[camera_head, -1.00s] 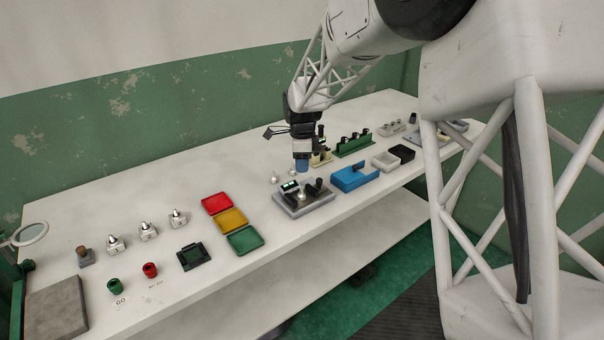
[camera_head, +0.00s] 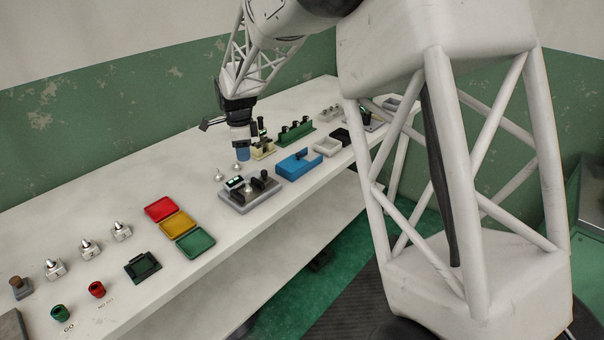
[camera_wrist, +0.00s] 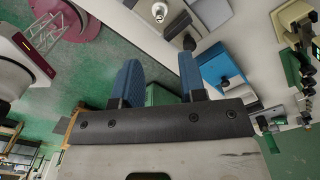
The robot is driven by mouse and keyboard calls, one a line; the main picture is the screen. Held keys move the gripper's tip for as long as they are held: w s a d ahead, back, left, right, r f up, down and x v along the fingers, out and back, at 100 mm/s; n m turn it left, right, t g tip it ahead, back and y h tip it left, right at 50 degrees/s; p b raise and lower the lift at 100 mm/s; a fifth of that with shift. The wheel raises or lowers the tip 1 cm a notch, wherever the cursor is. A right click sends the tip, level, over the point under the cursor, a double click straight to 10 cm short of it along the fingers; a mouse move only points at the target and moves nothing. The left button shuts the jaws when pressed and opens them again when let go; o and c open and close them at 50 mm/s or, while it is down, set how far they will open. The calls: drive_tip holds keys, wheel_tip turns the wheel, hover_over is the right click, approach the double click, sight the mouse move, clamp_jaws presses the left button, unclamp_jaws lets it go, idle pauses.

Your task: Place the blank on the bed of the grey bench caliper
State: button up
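The grey bench caliper (camera_head: 235,205) stands near the front edge of the bench, with a lit display and black parts on top. A small silver piece (camera_head: 250,187) shows on it between the black parts; I cannot tell for sure whether it is the blank. Two more small silver pieces (camera_head: 219,175) stand on the bench just behind the caliper. My gripper (camera_head: 242,155) is above and behind the caliper, pointing down. In the wrist view its blue fingers (camera_wrist: 160,80) are apart with nothing between them. A silver piece (camera_wrist: 167,10) lies beyond the fingertips at the top edge.
A blue box (camera_head: 297,165) is right of the caliper, with a cream fixture (camera_head: 262,148) and green rack (camera_head: 296,133) behind. Red, yellow and green trays (camera_head: 178,224) lie to the left. Numbered silver-topped blocks (camera_head: 88,250) stand further left. The bench behind the trays is clear.

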drive_tip(key=s+d+r+n+t, duration=0.1)
drive_tip(key=s+d+r+n, duration=0.4)
drive_tip(key=s+d, duration=0.5)
drive_tip(key=s+d+r+n, duration=0.3)
drive_tip(key=s+d+r, duration=0.4)
drive_tip(key=s+d, duration=0.3)
drive_tip(key=s+d+f+n, duration=0.1)
drive_tip(key=s+d+n, duration=0.3)
drive_tip(key=s, duration=0.8)
drive_tip(key=s+d+f+n+t, duration=0.1)
drive_tip(key=s+d+n, duration=0.3)
drive_tip(key=s, duration=0.9)
drive_tip(key=d, duration=0.2)
drive_tip(key=shift+s+d+t, duration=0.25)
drive_tip(key=shift+d+t, duration=0.05)
drive_tip(key=shift+d, duration=0.1)
